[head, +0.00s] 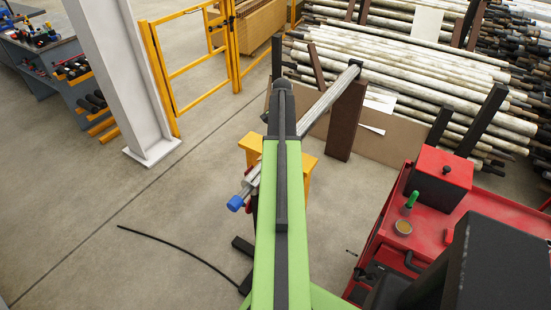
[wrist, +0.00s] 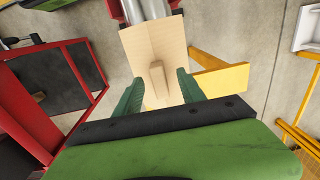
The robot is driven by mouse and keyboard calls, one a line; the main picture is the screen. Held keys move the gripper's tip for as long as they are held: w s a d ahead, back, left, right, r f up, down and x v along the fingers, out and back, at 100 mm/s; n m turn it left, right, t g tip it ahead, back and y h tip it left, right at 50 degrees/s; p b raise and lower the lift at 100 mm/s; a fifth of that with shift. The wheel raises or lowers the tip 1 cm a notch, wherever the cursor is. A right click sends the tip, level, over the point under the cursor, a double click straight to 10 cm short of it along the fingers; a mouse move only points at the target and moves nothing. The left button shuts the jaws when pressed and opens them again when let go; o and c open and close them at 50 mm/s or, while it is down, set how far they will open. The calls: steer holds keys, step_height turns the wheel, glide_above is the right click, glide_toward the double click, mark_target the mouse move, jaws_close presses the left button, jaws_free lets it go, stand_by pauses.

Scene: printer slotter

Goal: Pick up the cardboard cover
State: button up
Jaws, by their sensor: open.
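The cardboard cover (wrist: 148,42) shows in the wrist view as a light tan folded piece with a raised tab (wrist: 157,78) near its lower middle. My gripper (wrist: 159,80) has two green fingers, one on each side of the tab. The fingers are open, with a gap between each finger and the tab. In the head view my green and black arm hides the gripper and I cannot make out the cover.
Yellow stand parts (head: 250,145) show beside my arm, and a yellow piece (wrist: 222,80) is right of the cover. A red cart (head: 455,220) stands at right. Long pipes (head: 400,75) are stacked behind. A white column (head: 118,75) stands at left, with clear floor in front.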

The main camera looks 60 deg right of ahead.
steer(key=shift+f, duration=0.85)
steer(key=shift+r, duration=0.2)
steer(key=shift+c, duration=0.5)
steer(key=shift+a, duration=0.1)
jaws_close()
